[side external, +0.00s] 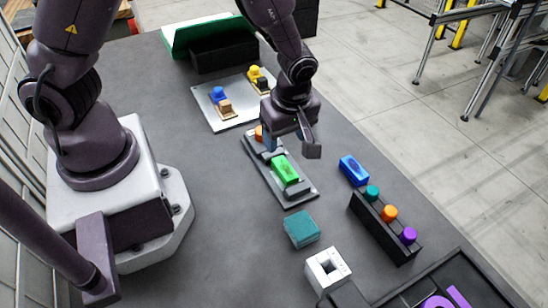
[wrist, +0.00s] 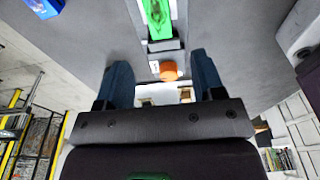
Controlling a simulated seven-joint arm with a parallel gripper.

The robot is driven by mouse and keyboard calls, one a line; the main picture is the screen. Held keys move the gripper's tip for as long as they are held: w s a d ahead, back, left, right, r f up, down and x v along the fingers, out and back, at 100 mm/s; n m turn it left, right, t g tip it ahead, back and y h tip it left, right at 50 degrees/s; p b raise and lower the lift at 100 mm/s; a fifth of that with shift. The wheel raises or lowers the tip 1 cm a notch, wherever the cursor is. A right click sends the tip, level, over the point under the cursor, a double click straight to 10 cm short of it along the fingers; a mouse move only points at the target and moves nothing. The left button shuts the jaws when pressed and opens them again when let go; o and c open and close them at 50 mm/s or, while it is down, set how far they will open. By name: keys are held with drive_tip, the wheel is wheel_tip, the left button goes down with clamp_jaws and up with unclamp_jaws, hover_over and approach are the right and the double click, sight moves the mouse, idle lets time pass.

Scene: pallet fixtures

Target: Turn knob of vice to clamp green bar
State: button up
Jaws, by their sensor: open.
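The vice (side external: 297,190) is a grey plate with dark jaws in the middle of the table. The green bar (side external: 285,169) lies in it between the jaws; it also shows at the top of the wrist view (wrist: 157,18). The vice's orange knob (side external: 259,132) is at the far end, partly hidden by my gripper in the side view. In the wrist view the knob (wrist: 168,71) sits ahead of and between my fingertips. My gripper (side external: 290,146) is open and empty, with its two fingers (wrist: 162,72) on either side of the knob, apparently not touching it.
A blue block (side external: 354,170) and a dark rack (side external: 384,228) with teal, orange and purple knobs are to the right. A teal block (side external: 302,229) and a white square piece (side external: 327,268) lie in front. A light plate (side external: 226,120) with blue and yellow pieces and a green-edged bin (side external: 181,36) are behind.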

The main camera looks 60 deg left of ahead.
drive_tip(key=a+r+m+h, duration=0.1)
drive_tip(key=a+r+m, duration=0.3)
drive_tip(key=m, duration=1)
drive_tip(key=a+r+m+h, duration=0.1)
drive_tip(key=a+r+m, duration=0.1)
drive_tip(key=a+m, duration=0.8)
drive_tip(key=d+f+m, duration=0.1)
drive_tip(key=f+m, duration=0.2)
drive_tip(key=f, duration=0.1)
drive_tip(key=d+f+m, duration=0.1)
drive_tip(key=f+m, duration=0.2)
drive_tip(key=f, duration=0.1)
drive_tip(key=d+f+m, duration=0.1)
drive_tip(key=f+m, duration=0.2)
drive_tip(key=f, duration=0.2)
drive_tip(key=shift+d, duration=0.15)
